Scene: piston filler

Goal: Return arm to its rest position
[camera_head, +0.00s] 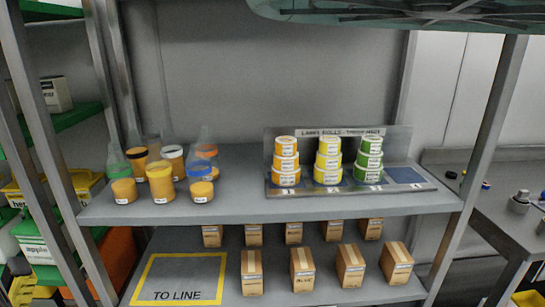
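My gripper and arm are not clearly in view in the head camera view. A rack with a grey upper shelf (235,207) and a lower shelf faces me. Several containers of orange-yellow product (160,184) stand on the left of the upper shelf. A label-roll rack (405,142) stands on its right, with stacked rolls in orange (286,161), yellow (328,161) and green (368,161). The fourth slot (405,175) is empty.
Small cardboard boxes (302,268) stand in two rows on the lower shelf. A "TO LINE" marked area (180,279) there is empty. Metal uprights (478,160) flank the rack. A grey bench (500,215) with small metal parts is at right. Green and orange bins are at left.

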